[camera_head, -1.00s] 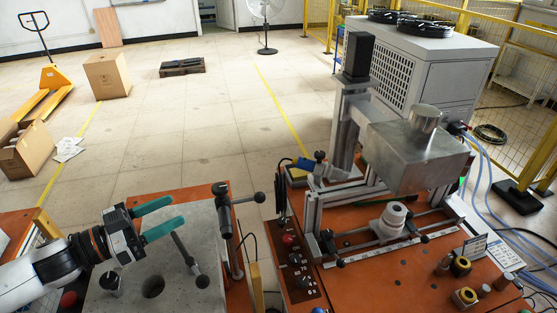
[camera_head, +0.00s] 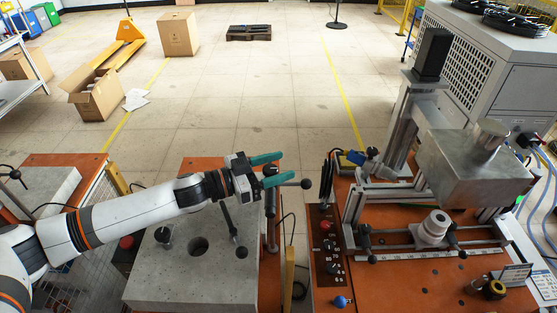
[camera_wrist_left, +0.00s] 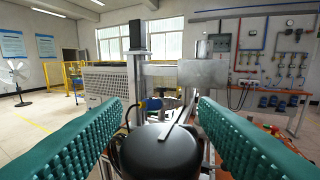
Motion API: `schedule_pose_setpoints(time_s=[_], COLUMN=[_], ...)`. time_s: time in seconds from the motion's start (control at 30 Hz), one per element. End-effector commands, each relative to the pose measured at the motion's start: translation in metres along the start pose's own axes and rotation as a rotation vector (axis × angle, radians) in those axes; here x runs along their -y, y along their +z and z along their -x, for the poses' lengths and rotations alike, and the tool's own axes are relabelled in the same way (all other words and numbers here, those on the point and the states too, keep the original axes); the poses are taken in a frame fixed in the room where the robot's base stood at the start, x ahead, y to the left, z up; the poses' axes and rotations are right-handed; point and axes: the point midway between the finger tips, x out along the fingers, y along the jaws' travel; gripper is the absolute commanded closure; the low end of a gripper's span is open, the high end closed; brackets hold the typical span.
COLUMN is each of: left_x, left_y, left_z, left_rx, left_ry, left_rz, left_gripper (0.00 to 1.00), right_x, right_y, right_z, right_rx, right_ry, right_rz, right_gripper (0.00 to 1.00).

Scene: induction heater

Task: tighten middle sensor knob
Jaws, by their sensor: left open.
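My left gripper (camera_head: 272,169) reaches in from the left with two teal fingers, open and empty, above the grey metal block (camera_head: 190,270). Just past its fingertips is a black ball-ended handle (camera_head: 305,184). In the left wrist view a large round black knob (camera_wrist_left: 158,152) sits low between the spread fingers, apart from both. On the heater station, small dark knobs (camera_head: 364,232) are on the rail clamps beside a white ring-shaped part (camera_head: 433,228). A blue fitting (camera_head: 355,157) is at the back. I cannot tell which knob is the middle sensor knob. My right gripper is not in view.
The metal heater box (camera_head: 470,170) on its upright frame stands right of the gripper. A control panel (camera_head: 327,250) with a red button is nearer. A narrow gap separates the two orange tables. The white chiller cabinet (camera_head: 480,75) is behind; open floor lies beyond.

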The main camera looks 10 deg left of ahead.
Motion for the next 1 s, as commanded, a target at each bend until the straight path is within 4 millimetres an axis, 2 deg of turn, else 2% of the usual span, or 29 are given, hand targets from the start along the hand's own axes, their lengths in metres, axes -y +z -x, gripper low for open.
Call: schedule_pose_setpoints(time_s=[0.37, 0.63, 1.0], left_x=[0.0, 0.0, 0.0], left_y=[-0.001, 0.0, 0.002], left_z=[-0.006, -0.006, -0.006], left_rx=[0.0, 0.0, -0.001], left_ry=[0.0, 0.0, -0.063], left_rz=[0.0, 0.0, -0.003], left_gripper=[0.46, 0.9, 0.9], right_x=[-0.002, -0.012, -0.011], right_y=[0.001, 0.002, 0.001], right_z=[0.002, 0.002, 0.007], right_rx=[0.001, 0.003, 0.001], right_ry=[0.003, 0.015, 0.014], right_rz=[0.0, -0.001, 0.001], right_gripper=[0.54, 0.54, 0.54])
